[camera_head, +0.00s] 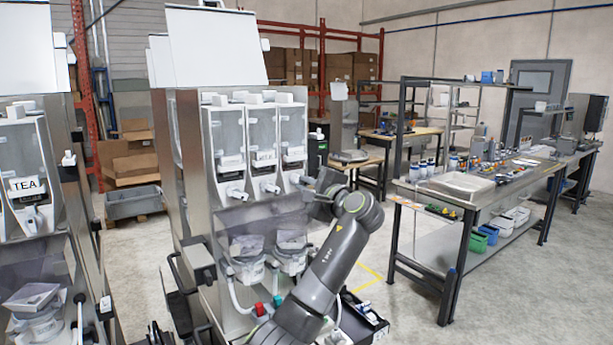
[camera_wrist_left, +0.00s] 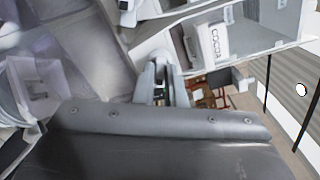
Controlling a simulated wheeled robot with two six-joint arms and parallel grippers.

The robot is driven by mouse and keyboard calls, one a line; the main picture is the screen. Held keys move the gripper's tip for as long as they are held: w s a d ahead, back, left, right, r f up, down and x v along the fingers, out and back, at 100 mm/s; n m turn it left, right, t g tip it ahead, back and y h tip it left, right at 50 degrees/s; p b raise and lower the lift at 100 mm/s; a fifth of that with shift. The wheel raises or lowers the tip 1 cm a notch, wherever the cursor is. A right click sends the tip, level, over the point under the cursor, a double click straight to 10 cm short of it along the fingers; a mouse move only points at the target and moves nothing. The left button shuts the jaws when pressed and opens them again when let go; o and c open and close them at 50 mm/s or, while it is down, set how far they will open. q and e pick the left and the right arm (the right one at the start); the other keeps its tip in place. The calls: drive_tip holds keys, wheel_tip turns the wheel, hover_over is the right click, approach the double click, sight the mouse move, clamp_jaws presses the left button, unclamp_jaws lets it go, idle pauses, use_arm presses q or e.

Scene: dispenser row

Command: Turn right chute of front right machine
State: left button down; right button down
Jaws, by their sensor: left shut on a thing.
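The front right machine (camera_head: 190,140) is a steel dispenser with three clear canisters side by side. Each has a white chute at its foot; the left chute (camera_head: 237,193) and middle chute (camera_head: 270,187) show plainly. The right chute (camera_head: 299,179) is partly hidden by my left gripper (camera_head: 313,187), which reaches in from the right side. In the left wrist view the gripper's fingers (camera_wrist_left: 162,88) are closed around the white chute (camera_wrist_left: 161,56) below the canister labelled COCOA (camera_wrist_left: 213,43). How far the chute is turned is hard to tell. My right gripper is not in view.
Below the chutes stand clear mixing bowls (camera_head: 290,250) with hoses and red and green fittings. Another machine labelled TEA (camera_head: 25,185) stands at the left. A workbench (camera_head: 470,190) with a tray and bottles is at the right, with open floor before it.

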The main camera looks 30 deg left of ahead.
use_arm(q)
drive_tip(key=shift+m+p, duration=0.35)
drive_tip(key=shift+m, duration=0.05)
drive_tip(key=shift+f, duration=0.1)
drive_tip(key=c, duration=1.5)
unclamp_jaws()
